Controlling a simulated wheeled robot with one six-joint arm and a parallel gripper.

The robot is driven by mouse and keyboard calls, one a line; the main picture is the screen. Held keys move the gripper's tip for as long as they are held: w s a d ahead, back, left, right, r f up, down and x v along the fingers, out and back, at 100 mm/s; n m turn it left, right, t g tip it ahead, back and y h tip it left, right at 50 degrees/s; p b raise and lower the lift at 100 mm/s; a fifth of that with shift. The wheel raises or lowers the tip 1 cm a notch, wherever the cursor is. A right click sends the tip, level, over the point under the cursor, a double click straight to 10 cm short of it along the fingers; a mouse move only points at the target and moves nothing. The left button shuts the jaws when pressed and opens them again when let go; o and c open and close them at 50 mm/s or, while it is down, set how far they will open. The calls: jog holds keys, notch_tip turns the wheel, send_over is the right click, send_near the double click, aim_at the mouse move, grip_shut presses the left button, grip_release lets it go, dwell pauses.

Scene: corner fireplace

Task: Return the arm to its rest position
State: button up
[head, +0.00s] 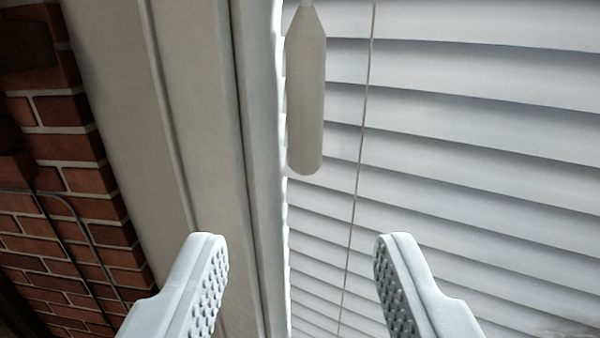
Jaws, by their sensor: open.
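My gripper (301,245) is open and empty, with its two pale, studded fingers spread wide at the bottom of the head view. The left finger shows in front of the window frame (205,130), and the right finger shows in front of the white slatted blind (470,160). No object is between the fingers. A pale cord pull (306,100) hangs at the left edge of the blind, above the gap between the fingertips in the picture. How far it is from the fingers is hard to tell.
A thin cord (360,150) runs down the front of the blind. A red brick wall (70,125) stands at the left, with dark cables (75,245) along it. The floor is not clearly in view.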

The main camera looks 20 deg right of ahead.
jog(key=s+a+f+n+y, duration=0.1)
jog(key=s+a+f+y, duration=0.1)
jog(key=a+f, duration=0.5)
jog(key=s+a+f+n+y, duration=0.1)
jog(key=a+f, duration=0.6)
jog(key=f, duration=0.9)
jog(key=s+a+f+n+y, duration=0.2)
jog(key=s+a+f, duration=0.3)
jog(key=f, duration=0.7)
jog(key=a+y, duration=0.1)
jog(key=a, duration=0.1)
jog(key=shift+a+t, duration=0.3)
jog(key=shift+a, duration=0.1)
jog(key=shift+c, duration=0.5)
jog(key=shift+c, duration=0.5)
jog(key=shift+d, duration=0.1)
